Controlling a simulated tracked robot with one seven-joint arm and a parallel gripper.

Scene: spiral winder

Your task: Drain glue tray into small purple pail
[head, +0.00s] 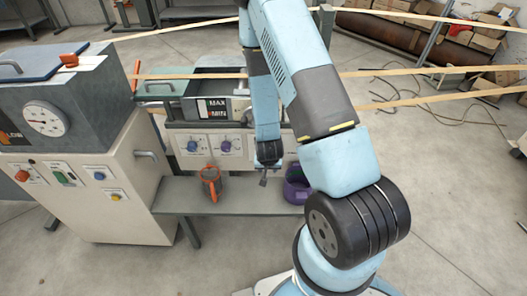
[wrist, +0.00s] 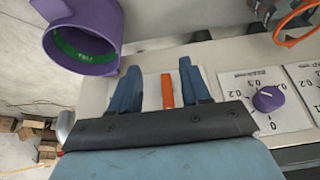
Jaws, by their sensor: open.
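The small purple pail (head: 298,187) stands on the grey shelf right of my gripper (head: 264,181), partly behind my arm. In the wrist view the purple pail (wrist: 103,29) is at the upper left, its open mouth showing a green band inside. My gripper (wrist: 160,75) is open there. A short orange lever (wrist: 167,90) on a pale plate lies between its fingers in the picture; contact cannot be told. The lever is hidden in the head view. A dark trough (head: 215,73) behind the MAX label appears to be the glue tray; its contents cannot be seen.
A grey pail with an orange handle (head: 210,184) stands left on the shelf (head: 180,194). A purple knob (head: 226,146) and a blue knob (head: 191,147) are on the front panel. A gauge cabinet (head: 110,190) stands left. Pale strips cross behind my arm.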

